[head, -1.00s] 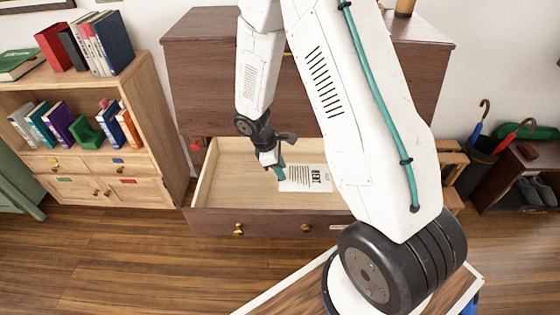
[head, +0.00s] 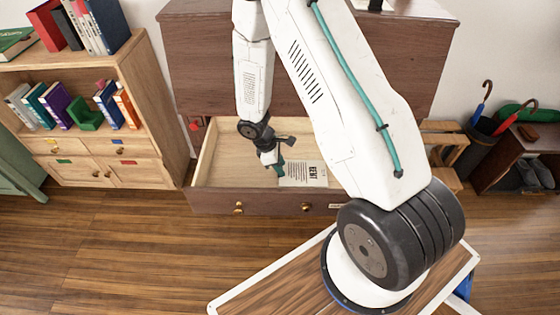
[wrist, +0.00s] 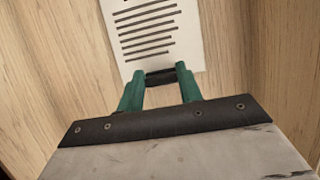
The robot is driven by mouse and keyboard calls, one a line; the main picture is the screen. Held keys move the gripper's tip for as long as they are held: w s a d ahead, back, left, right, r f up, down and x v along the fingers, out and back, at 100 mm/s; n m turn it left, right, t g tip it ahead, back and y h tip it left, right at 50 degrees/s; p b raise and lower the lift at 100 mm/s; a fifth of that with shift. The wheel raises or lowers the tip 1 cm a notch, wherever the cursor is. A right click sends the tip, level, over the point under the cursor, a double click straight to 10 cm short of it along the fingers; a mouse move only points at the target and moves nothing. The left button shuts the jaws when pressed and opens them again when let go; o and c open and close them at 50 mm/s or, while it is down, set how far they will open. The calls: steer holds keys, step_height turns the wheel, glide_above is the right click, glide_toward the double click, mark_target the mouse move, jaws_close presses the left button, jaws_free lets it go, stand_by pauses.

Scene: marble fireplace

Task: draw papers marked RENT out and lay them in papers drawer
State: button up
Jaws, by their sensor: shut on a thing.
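The paper marked RENT (head: 308,174) is a white sheet with a bold heading and printed lines. It is inside the open wooden drawer (head: 213,163) of the dark brown chest. My gripper (head: 279,168) is down in the drawer, at the left edge of the sheet. I cannot tell whether the sheet rests on the drawer floor or is slightly raised. My arm hides the right part of the drawer.
A light wood bookcase (head: 150,90) with books and small labelled drawers stands at the left. An umbrella stand (head: 480,140) and a shoe bench (head: 535,150) are at the right. Wooden floor (head: 130,240) lies open in front of the chest.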

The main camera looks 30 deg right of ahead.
steer(key=shift+f, duration=0.15)
steer(key=o, duration=1.1)
steer(key=shift+o, duration=0.2)
steer(key=shift+r, duration=4.05)
